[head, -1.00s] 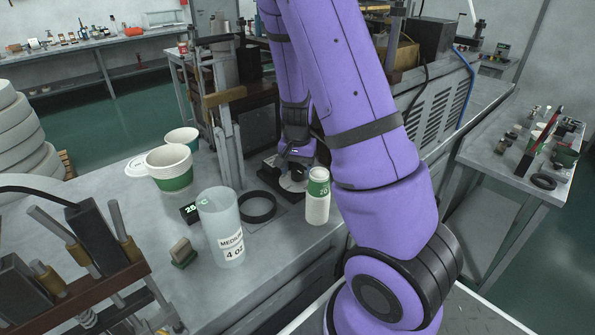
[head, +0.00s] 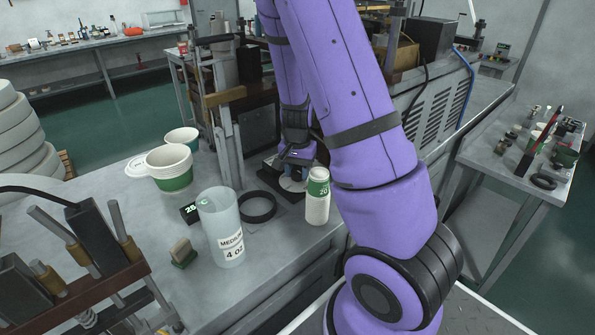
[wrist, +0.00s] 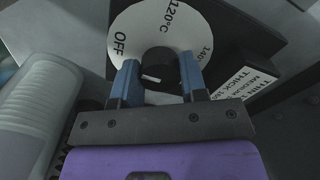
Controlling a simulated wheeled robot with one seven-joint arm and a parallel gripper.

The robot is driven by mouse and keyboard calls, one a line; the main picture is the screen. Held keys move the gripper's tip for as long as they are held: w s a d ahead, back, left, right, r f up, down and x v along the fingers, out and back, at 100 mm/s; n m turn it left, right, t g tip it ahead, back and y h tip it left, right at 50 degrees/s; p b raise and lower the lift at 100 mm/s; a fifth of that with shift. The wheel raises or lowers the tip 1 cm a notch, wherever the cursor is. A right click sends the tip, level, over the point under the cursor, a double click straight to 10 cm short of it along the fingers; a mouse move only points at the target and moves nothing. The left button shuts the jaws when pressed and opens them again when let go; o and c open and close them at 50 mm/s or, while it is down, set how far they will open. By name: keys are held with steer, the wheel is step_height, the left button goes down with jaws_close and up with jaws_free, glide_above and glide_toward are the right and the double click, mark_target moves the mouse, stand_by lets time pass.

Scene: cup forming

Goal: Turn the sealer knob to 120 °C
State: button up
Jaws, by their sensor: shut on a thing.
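The sealer knob (wrist: 158,62) is black and sits at the middle of a white dial (wrist: 128,40) in the wrist view. The dial carries the marks OFF, 120°C and a third, partly hidden number at right. My gripper (wrist: 158,72) has its two blue fingers on either side of the knob and is shut on it. A small white mark shows on the knob's near side; I cannot tell which setting it points at. In the head view the dial (head: 291,185) shows below my gripper (head: 294,166), and the knob is hidden there.
A green-and-white cup stack (head: 317,208) stands just right of the dial; a ribbed white stack (wrist: 35,115) is close at left in the wrist view. A black ring (head: 258,208), a clear measuring cup (head: 225,235) and a small 25 °C display (head: 190,213) are left.

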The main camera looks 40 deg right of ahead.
steer(key=m, duration=0.3)
steer(key=shift+m, duration=0.3)
steer(key=m, duration=0.3)
steer(key=shift+m, duration=0.4)
steer(key=m, duration=0.4)
steer(key=shift+w, duration=0.1)
steer(key=shift+m, duration=1.8)
steer(key=o, duration=0.9)
